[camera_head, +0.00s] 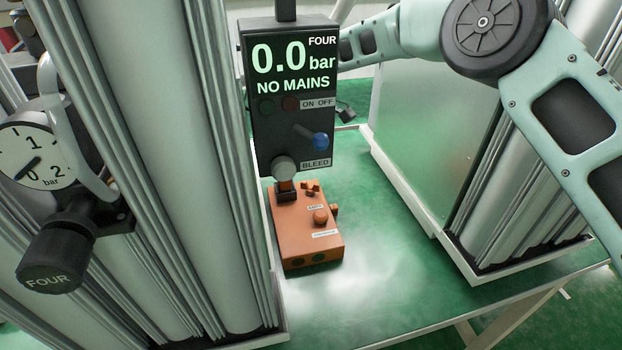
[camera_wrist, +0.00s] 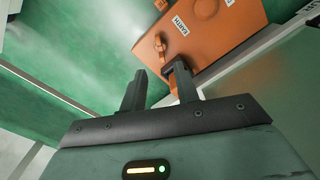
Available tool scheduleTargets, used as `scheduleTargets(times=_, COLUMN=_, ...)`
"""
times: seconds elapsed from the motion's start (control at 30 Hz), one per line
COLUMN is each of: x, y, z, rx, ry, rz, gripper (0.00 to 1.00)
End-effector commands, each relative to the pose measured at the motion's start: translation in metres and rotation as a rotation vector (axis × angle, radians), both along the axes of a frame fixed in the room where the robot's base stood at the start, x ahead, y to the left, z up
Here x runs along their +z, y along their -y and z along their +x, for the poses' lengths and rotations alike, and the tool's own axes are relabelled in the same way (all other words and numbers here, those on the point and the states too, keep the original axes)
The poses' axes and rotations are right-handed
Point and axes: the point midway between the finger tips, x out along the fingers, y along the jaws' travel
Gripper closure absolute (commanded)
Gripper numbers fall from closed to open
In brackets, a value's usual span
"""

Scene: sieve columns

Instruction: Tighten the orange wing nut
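The orange wing nut (camera_head: 310,187) is on top of an orange box (camera_head: 300,237), above a small white label that seems to read EARTH. In the wrist view the wing nut (camera_wrist: 160,46) shows beside that label, on the orange box (camera_wrist: 215,40). My gripper (camera_wrist: 160,76) is open, with a gap between its two dark fingers. In the head view my gripper is hidden behind the hanging panel.
A dark panel (camera_head: 292,95) reading 0.0 bar and NO MAINS hangs over the box. Tall metal columns (camera_head: 165,150) stand close on the left, with a gauge (camera_head: 35,155). More columns stand right. The green tabletop (camera_head: 375,250) right of the box is clear.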

Motion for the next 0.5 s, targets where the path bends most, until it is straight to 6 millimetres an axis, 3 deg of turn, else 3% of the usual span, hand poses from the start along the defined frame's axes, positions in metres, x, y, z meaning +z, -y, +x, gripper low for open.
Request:
scheduleTargets(times=0.3, x=-0.064, y=0.001, z=-0.001, rx=-0.001, ry=-0.004, rz=-0.001, gripper=0.69)
scheduleTargets(times=0.5, x=-0.087, y=0.000, z=0.000, rx=-0.001, ry=-0.001, rz=-0.001, gripper=0.69)
